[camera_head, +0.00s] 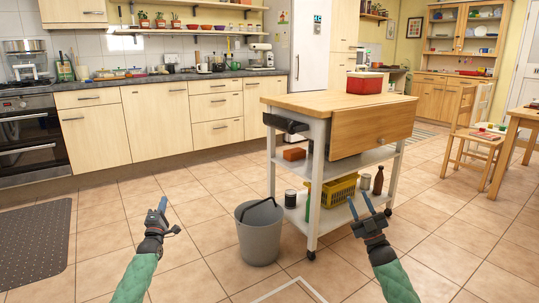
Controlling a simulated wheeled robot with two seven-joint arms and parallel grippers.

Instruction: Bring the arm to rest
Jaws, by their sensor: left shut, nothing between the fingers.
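My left gripper (161,204) is at the lower left of the head view, above the tiled floor. It is shut with nothing between its fingers, and its green-sleeved arm comes up from the bottom edge. My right gripper (359,203) is at the lower right, in front of the kitchen cart. Its two dark fingers stand apart with nothing seen between them, so it is open. Both arms are held forward, and neither gripper appears to hold anything.
A grey bucket (259,238) stands on the floor between my grippers. The wooden-topped cart (310,104) stands ahead, with a red box (364,84) on top and a yellow basket (336,190) below. Cabinets (97,138) line the back; open floor lies at left.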

